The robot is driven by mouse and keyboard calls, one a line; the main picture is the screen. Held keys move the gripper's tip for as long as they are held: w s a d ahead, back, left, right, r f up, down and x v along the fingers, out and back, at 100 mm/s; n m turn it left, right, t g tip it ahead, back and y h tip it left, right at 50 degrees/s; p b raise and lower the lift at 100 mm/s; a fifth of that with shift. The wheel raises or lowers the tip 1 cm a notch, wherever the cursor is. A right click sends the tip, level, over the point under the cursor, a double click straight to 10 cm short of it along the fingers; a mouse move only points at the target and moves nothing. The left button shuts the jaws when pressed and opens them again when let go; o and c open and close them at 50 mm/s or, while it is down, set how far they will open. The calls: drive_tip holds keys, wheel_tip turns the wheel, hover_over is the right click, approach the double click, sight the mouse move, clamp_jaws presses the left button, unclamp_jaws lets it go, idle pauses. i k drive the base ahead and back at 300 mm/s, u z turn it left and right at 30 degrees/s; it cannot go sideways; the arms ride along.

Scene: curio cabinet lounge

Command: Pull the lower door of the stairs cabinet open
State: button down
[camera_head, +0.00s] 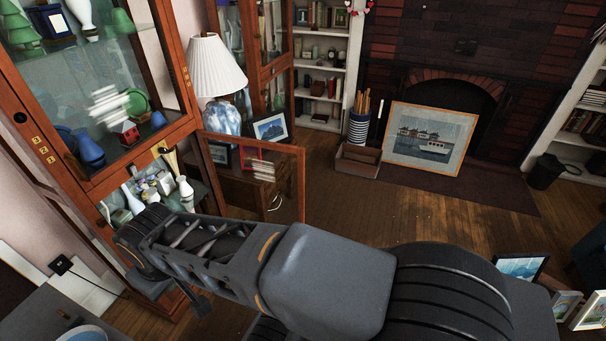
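The tall wooden cabinet with glass panes (188,75) stands at the left, with a brass number plate on its frame. Its lower door (302,185), a wooden frame around glass, stands swung out to the right, well away from the cabinet front. The lower compartment is exposed, with vases (187,193) and other small pieces inside. The upper glass front looks closed. My arm crosses the foreground from the right, its far end in front of the cabinet's lower part. A small dark part below that end may be my gripper; its fingers are not clear, and I see no contact with the door.
A lamp (215,65) and small table (268,188) with pictures stand behind the open door. A low box (358,160) and framed boat picture (431,138) are by the fireplace. The wooden floor (385,212) in the middle is clear. Framed pictures (522,267) stand at lower right.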

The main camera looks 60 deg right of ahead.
sight(202, 135)
drive_tip(key=z, duration=3.05)
drive_tip(key=i, duration=3.55)
drive_tip(key=u, duration=4.8)
